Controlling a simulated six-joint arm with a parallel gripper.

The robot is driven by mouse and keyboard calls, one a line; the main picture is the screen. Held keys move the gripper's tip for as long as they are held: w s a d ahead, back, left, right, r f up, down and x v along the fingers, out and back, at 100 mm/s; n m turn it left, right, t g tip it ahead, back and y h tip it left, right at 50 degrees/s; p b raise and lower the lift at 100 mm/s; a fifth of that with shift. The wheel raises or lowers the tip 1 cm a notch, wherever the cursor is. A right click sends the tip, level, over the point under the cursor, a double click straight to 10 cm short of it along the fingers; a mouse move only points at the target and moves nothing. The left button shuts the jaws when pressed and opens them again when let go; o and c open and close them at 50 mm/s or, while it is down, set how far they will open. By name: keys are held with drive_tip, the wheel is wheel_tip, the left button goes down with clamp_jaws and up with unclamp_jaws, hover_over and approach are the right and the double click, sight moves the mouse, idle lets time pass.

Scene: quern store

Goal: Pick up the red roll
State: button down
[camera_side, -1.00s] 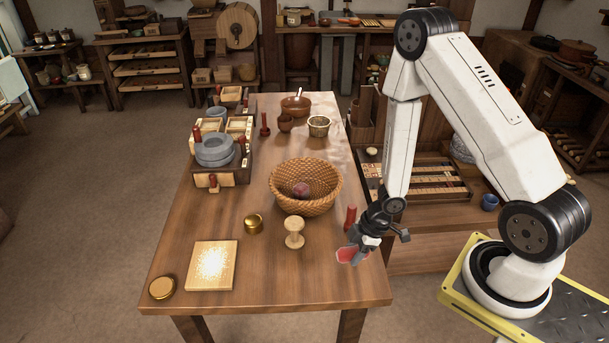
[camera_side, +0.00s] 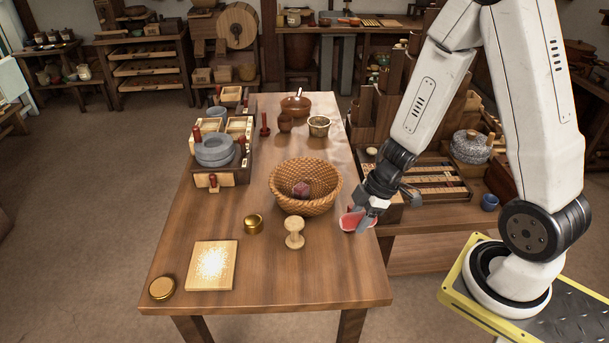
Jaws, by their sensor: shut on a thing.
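The red roll (camera_side: 350,211) is at the right side of the wooden table, just right of the wicker basket. My gripper (camera_side: 356,221) is around it, pointing down and left, and is shut on it. Red, pale-edged surfaces show at the fingertips, and the fingers hide most of the roll. I cannot tell whether the roll touches the table or is clear of it.
The wicker basket (camera_side: 287,200) holds a dark reddish ball (camera_side: 302,189). The table's front right corner (camera_side: 360,285) is clear.

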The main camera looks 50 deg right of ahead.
sight(360, 214)
wheel_tip(360, 214, up, 11)
idle(0.7)
drive_tip(key=shift+f, duration=0.1)
idle(1.0)
